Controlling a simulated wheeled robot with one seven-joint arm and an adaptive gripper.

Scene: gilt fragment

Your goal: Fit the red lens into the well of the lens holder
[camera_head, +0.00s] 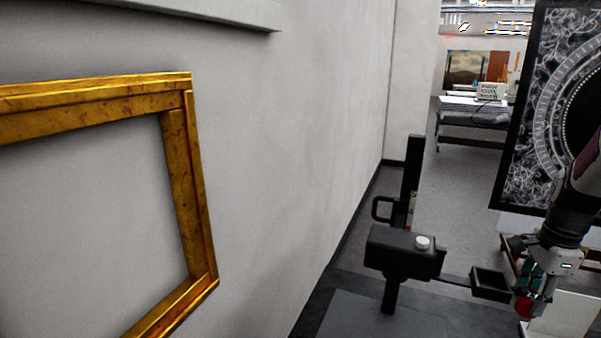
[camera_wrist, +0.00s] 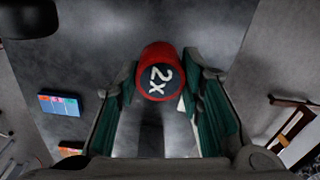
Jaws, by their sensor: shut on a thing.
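The red lens (camera_wrist: 155,60) is a short red cylinder with a dark face marked "2x". My gripper (camera_wrist: 160,82), with green-padded fingers, is shut on it in the wrist view. In the head view, the lens (camera_head: 523,308) shows as a small red patch under my gripper (camera_head: 530,292) at the lower right. A black square open tray (camera_head: 490,284), which looks like the lens holder, sits on a thin arm just left of my gripper. Its well floor is hardly visible. A dark rounded part at the wrist view's top left (camera_wrist: 28,18) may belong to it; I cannot tell.
A black device (camera_head: 400,252) with a pale knob carries the thin arm. A gilt frame (camera_head: 185,180) hangs on the left wall. A dark ornate panel (camera_head: 545,110) stands behind my arm. A white block (camera_head: 568,318) is close below my gripper.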

